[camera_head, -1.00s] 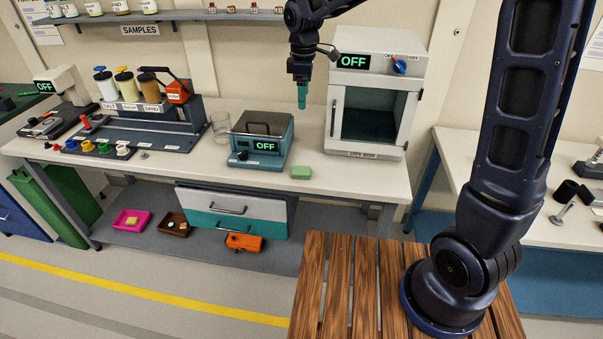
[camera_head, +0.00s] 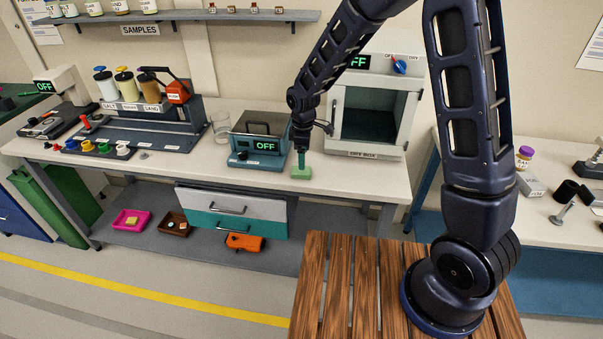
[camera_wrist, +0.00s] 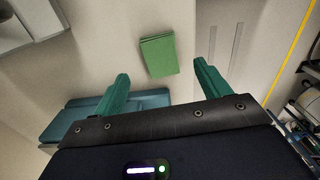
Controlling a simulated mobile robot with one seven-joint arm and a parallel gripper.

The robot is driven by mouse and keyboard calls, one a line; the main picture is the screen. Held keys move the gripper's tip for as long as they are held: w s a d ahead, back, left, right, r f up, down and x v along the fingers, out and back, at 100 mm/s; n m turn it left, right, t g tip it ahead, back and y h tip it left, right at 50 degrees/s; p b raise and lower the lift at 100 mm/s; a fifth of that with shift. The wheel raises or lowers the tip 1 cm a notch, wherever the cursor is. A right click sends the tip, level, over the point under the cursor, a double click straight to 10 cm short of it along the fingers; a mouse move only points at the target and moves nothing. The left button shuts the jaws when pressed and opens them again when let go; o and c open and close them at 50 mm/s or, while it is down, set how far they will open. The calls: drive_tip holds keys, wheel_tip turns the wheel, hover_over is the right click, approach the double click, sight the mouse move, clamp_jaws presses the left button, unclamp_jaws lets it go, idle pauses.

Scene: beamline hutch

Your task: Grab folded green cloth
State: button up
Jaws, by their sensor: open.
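The folded green cloth (camera_head: 301,173) lies on the white bench top, near its front edge, between the teal heater device and the dry box. In the wrist view the cloth (camera_wrist: 158,55) shows as a flat green rectangle, a little beyond and between the fingertips. My gripper (camera_head: 301,157) points down just above the cloth, its teal fingers overlapping the cloth's back edge in the head view. In the wrist view my gripper (camera_wrist: 162,72) is open and empty, with one finger on either side. I cannot tell exactly how high the fingertips are above the cloth.
The teal device (camera_head: 258,140) reading OFF stands just left of my gripper. The dry box (camera_head: 371,115) with its open front stands to the right, partly behind my arm. A glass beaker (camera_head: 221,126) is further left. The bench front right of the cloth is clear.

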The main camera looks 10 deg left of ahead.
sight(302, 172)
drive_tip(key=shift+a+f, duration=0.15)
drive_tip(key=shift+f, duration=1.4)
drive_tip(key=shift+a+f, duration=0.1)
drive_tip(key=shift+f, duration=1.4)
drive_tip(key=c, duration=1)
